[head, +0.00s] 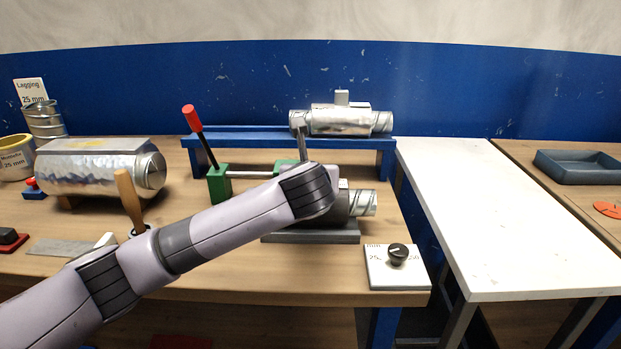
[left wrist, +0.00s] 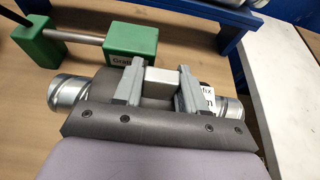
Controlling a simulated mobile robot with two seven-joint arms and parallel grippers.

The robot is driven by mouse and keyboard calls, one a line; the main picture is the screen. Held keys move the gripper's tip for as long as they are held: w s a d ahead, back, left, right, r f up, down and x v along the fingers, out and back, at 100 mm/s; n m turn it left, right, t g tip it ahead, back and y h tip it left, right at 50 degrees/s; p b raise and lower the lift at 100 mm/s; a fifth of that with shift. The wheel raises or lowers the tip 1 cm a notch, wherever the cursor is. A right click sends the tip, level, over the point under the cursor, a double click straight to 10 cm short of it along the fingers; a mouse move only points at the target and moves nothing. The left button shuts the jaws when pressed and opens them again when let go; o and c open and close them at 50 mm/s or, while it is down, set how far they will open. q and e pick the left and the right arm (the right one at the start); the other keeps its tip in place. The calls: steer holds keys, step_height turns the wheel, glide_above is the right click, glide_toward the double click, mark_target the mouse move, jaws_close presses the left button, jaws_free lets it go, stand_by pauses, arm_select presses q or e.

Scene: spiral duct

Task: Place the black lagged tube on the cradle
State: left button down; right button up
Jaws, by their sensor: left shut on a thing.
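The black lagged tube (head: 345,206) has a dark grey-black jacket with shiny spiral metal ends. In the head view it is partly behind my left wrist, above a dark grey base (head: 310,237); I cannot tell whether it touches it. In the left wrist view the tube (left wrist: 155,88) lies across the picture, a metal end out at each side. My left gripper (left wrist: 160,85) is shut on the pale block on top of the tube, one finger on each side. Which support is the cradle is not clear from the frames. My right gripper is not in view.
A blue stand (head: 250,133) behind holds a silver-clad tube (head: 341,119). A red-handled lever with green blocks (head: 219,184) stands left of the black tube. A larger silver cylinder (head: 95,170) lies at left. A knob plate (head: 395,275) is front right. The white table (head: 485,210) is clear.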

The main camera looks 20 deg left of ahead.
arm_select(q)
steer(key=shift+f, duration=0.35)
steer(key=c, duration=0.6)
jaws_free()
steer(key=shift+f, duration=0.1)
steer(key=shift+c, duration=0.2)
steer(key=v, duration=1.2)
